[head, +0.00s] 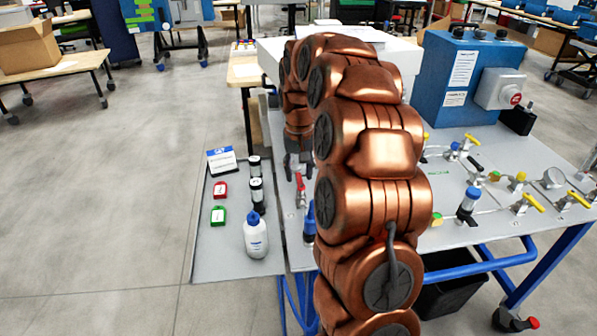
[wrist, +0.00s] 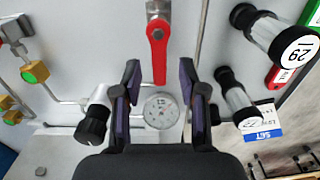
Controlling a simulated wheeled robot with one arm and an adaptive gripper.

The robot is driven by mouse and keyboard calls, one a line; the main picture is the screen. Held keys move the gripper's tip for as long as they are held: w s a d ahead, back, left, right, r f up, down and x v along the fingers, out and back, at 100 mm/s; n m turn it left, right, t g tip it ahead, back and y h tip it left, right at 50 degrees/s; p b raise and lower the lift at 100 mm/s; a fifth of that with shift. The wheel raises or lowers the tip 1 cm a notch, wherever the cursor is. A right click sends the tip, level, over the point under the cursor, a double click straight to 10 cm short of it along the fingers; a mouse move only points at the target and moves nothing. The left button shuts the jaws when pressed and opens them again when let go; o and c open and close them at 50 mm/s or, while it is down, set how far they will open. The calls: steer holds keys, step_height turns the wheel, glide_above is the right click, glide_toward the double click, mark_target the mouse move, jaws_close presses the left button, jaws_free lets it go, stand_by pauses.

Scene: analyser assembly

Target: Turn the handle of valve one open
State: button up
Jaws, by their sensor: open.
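A valve with a red lever handle (wrist: 157,45) shows at the top middle of the wrist view. Its handle points down the picture, and its rounded end lies between the tips of my gripper (wrist: 158,75), with a gap on both sides. My gripper is open and empty, its dark pads apart. In the head view the red handle (head: 300,188) stands near the left part of the grey panel, just below my gripper (head: 298,163), which my copper arm partly covers. No label reading valve one can be made out.
A round gauge (wrist: 160,110) sits below the handle, between the fingers. A black knob (wrist: 91,127) is left of them. Dark-capped cylinders (wrist: 238,100) stand to the right. In the head view a white bottle (head: 256,236) and vials are at left, and yellow-handled valves (head: 534,202) at right.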

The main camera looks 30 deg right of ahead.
mark_target(298, 178)
step_height(298, 178, up, 12)
stand_by(0.6)
stand_by(0.5)
steer(key=s+a+r+n+p, duration=0.3)
steer(key=s+a+p, duration=0.2)
steer(key=s+a, duration=0.95)
steer(key=s+a+f+n+g+p, duration=0.1)
steer(key=s+a+f+p, duration=0.1)
steer(key=s, duration=0.7)
steer(key=s+a+f+n+p, duration=0.1)
steer(key=s+a, duration=0.4)
steer(key=s, duration=0.5)
steer(key=shift+f+g+p, duration=0.4)
steer(key=shift+f+p, duration=0.15)
steer(key=shift+f, duration=0.35)
steer(key=shift+s, duration=0.1)
